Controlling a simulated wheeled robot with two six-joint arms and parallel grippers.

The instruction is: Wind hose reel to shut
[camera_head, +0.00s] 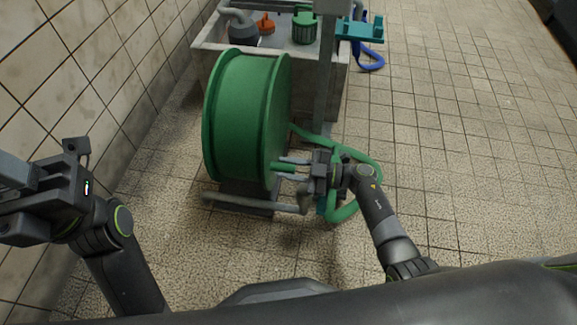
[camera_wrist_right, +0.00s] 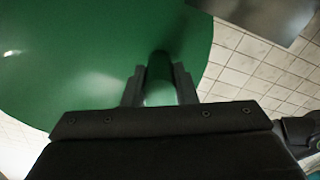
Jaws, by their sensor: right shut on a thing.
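The green hose reel (camera_head: 240,115) stands on a low metal frame (camera_head: 252,204) on the floor. Its green side disc fills the upper left of the right wrist view (camera_wrist_right: 90,70). My right gripper (camera_head: 288,166) is at the reel's right side, low down. It is shut on the green crank handle (camera_wrist_right: 159,74), which sits between its two fingers in the wrist view. A green hose (camera_head: 368,172) loops on the floor behind and beside my right gripper. My left gripper is at the left edge of the head view, partly cut off, with its fingertips not clearly visible.
A pale trough (camera_head: 334,92) behind the reel holds a green container (camera_head: 305,27), an orange item (camera_head: 266,23) and a dark grey one. A metal post (camera_head: 326,75) carries a teal holder (camera_head: 359,30). A blue hose (camera_head: 372,55) lies beyond. Tiled floor is clear at right.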

